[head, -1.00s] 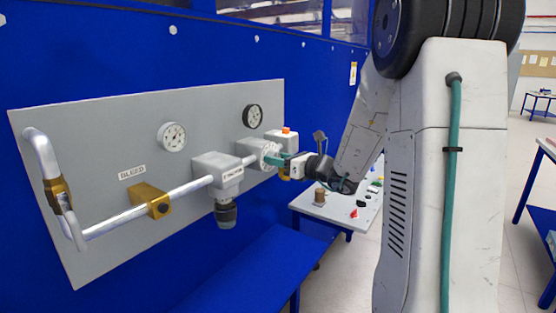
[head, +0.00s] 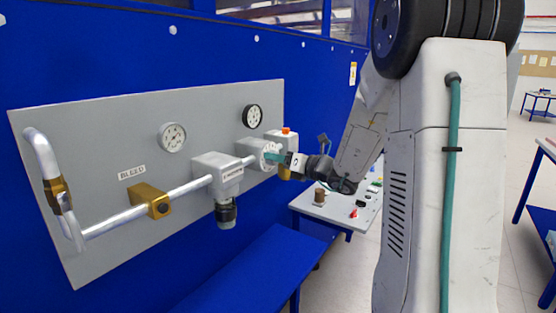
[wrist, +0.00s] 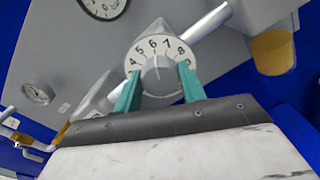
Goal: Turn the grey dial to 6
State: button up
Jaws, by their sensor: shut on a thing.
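The grey dial (wrist: 161,76) is in the middle of the wrist view, in front of a white face with black numbers; 4 to 8 show. A thin mark on the dial appears to point up toward the 6. My gripper (wrist: 160,70) has its two teal fingers on either side of the dial, shut on it. The lower part of the dial face is hidden behind the fingers and gripper body. In the head view, my gripper (head: 274,157) reaches the white dial face (head: 268,151) at the right end of the pipe.
A grey panel (head: 90,130) on the blue wall carries gauges (head: 172,137), a silver pipe (head: 110,222), a brass block (head: 150,200) and a grey valve box (head: 217,171). A blue bench (head: 245,270) lies below; a small table (head: 335,207) with loose items stands behind.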

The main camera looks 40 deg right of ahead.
jog(key=shift+f, duration=0.1)
jog(key=o, duration=1)
jog(key=shift+c, duration=0.2)
jog(key=v, duration=0.8)
